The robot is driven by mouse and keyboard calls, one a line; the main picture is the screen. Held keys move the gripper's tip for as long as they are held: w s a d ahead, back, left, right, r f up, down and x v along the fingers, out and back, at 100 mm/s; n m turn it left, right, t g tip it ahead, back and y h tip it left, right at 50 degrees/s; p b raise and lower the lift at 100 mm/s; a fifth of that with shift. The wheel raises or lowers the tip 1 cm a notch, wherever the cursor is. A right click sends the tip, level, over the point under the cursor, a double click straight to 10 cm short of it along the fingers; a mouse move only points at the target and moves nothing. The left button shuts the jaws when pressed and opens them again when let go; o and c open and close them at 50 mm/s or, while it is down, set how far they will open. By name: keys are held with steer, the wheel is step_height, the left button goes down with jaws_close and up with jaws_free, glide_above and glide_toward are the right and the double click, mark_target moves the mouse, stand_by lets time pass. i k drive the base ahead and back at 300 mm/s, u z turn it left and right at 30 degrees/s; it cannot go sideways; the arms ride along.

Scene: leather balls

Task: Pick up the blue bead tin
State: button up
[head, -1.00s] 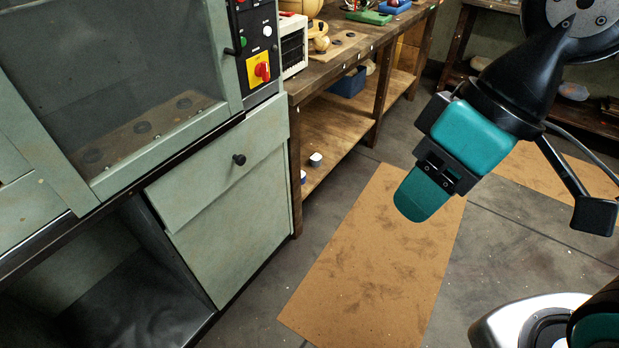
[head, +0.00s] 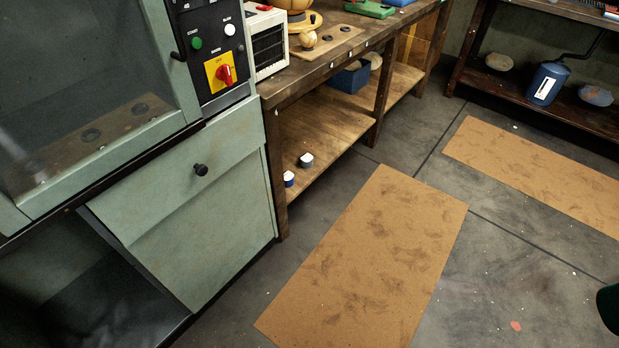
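Two small round tins stand on the lower shelf of the wooden workbench, near its front left leg. The nearer tin (head: 289,180) has a blue side and a pale top. The other tin (head: 305,161), a little behind and to the right, has a pale top and a darker, bluish side. They are too small to tell what is in them or which is the bead tin. My gripper is not in this view. Only a dark green piece, probably of my arm, shows at the right edge.
A green cabinet (head: 190,195) with a control panel stands left of the workbench (head: 330,75). A blue bin (head: 350,78) is on the lower shelf. A blue canister (head: 547,83) sits on the far right rack. Brown mats (head: 370,265) lie on the open floor.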

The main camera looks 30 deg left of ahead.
mark_target(288, 175)
steer(key=z, duration=0.05)
steer(key=i, duration=3.05)
steer(key=u, duration=3.9)
